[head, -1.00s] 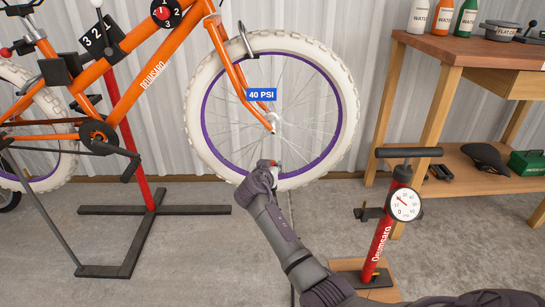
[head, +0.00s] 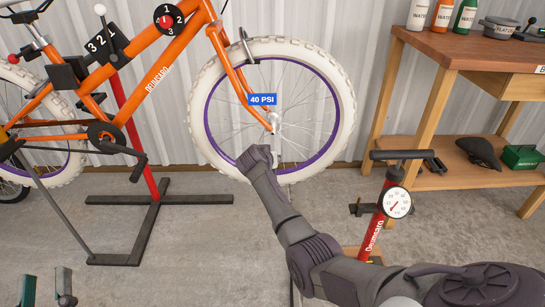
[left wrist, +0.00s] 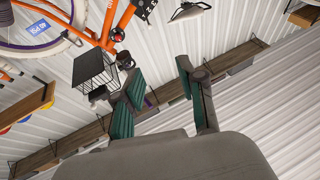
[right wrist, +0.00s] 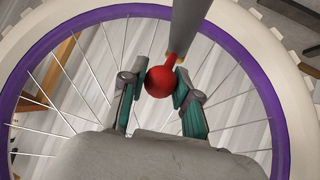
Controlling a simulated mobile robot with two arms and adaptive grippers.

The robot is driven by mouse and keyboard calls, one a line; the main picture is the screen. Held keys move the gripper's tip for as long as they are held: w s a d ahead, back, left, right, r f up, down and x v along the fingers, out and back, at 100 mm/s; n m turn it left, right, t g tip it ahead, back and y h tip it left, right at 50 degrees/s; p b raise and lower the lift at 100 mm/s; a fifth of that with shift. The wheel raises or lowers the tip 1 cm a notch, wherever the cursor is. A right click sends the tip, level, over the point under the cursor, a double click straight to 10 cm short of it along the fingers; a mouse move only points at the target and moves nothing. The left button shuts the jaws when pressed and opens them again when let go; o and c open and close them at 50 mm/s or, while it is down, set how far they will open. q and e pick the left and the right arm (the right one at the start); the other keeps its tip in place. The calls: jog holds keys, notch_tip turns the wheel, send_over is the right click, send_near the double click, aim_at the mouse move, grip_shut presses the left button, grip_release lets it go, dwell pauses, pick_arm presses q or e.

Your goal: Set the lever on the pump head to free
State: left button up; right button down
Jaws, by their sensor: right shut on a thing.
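In the right wrist view a grey cylindrical pump head (right wrist: 190,28) comes down from the top, with a red lever ending in a round red knob (right wrist: 160,82). My right gripper (right wrist: 156,88) is shut on this knob, its fingers on either side. In the head view my right arm reaches to the lower rim of the front wheel (head: 318,158); its own wrist hides the fingers, lever and pump head there. My left gripper (head: 64,288) is at the bottom left, fingers apart and empty. The left wrist view also shows its open fingers (left wrist: 160,85).
The red floor pump (head: 378,220) with its gauge (head: 397,203) stands right of the wheel. The orange bike (head: 160,70) is held on a black-footed stand (head: 140,225). A wooden workbench (head: 470,60) is at the right. A 40 PSI label (head: 262,99) shows over the wheel.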

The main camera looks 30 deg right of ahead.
jog(key=shift+w+r+g+p, duration=0.1)
jog(key=shift+r+g+p, duration=0.1)
jog(key=shift+g+p, duration=0.15)
pick_arm(q)
jog(key=shift+w+a+f+g+y, duration=0.1)
jog(key=shift+w+f+g+y, duration=0.1)
jog(key=shift+f+g, duration=0.5)
jog(key=shift+w+a+f+g+y, duration=0.15)
jog(key=shift+f+g, duration=0.3)
jog(key=shift+f, duration=0.55)
jog(key=shift+w+f+g+y, duration=0.15)
jog(key=shift+f+g+y, duration=0.1)
jog(key=shift+f+g, duration=0.45)
pick_arm(e)
jog(key=shift+d+f+y, duration=0.1)
jog(key=shift+y, duration=0.2)
pick_arm(q)
jog(key=shift+f, duration=0.1)
pick_arm(e)
jog(key=c, duration=0.8)
grip_release()
jog(key=v, duration=1.2)
